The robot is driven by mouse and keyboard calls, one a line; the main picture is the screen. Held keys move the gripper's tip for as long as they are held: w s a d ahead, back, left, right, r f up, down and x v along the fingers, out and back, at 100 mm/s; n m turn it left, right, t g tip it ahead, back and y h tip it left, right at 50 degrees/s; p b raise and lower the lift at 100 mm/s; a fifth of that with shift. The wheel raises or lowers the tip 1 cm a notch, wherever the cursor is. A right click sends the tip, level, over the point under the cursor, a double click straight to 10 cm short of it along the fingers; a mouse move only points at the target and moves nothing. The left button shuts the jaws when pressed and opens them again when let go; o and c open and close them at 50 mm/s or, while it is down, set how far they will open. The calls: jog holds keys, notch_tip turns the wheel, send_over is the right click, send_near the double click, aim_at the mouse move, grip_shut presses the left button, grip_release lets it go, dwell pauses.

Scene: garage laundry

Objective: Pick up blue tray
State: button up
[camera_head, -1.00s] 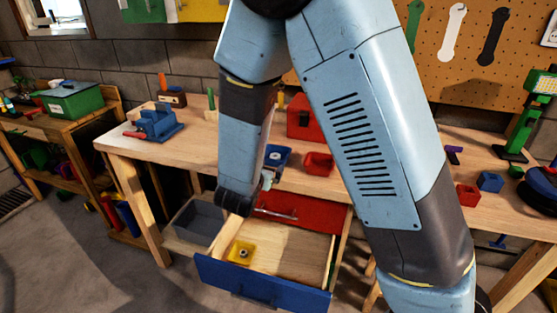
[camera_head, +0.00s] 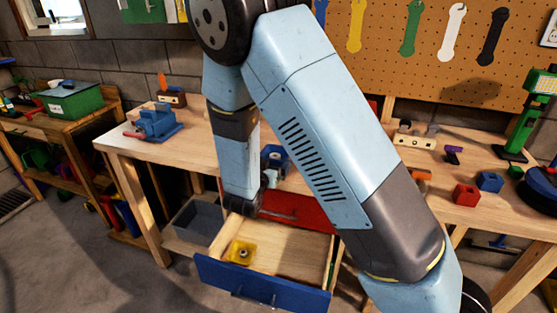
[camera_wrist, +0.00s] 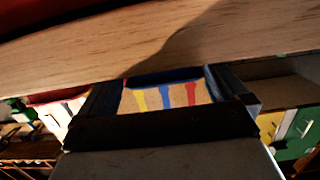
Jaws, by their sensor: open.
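A blue tray (camera_head: 275,153) sits on the workbench near its front edge, partly hidden behind my forearm in the head view. My gripper (camera_head: 268,178) points toward it from the front edge of the bench, above the open drawer. In the wrist view, a blue strip (camera_wrist: 165,77), which looks like the tray's rim, shows between the two dark fingers of my gripper (camera_wrist: 165,85). The fingers are apart. Whether they touch the tray is not clear.
The open drawer (camera_head: 262,280) with a blue front holds a yellow part (camera_head: 240,251). A red drawer front (camera_head: 292,209) lies behind it, and a grey bin (camera_head: 198,219) stands at left. A blue vise (camera_head: 155,122) is on the bench's left; red (camera_head: 466,194) and blue (camera_head: 489,181) blocks are right.

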aim_at(279, 151)
jog(key=shift+r+x, duration=0.15)
jog(key=shift+x, duration=1.2)
jog(key=shift+r+x, duration=0.15)
jog(key=shift+x, duration=1.15)
jog(key=shift+w, duration=0.1)
jog(key=shift+c, duration=0.5)
jog(key=c, duration=0.6)
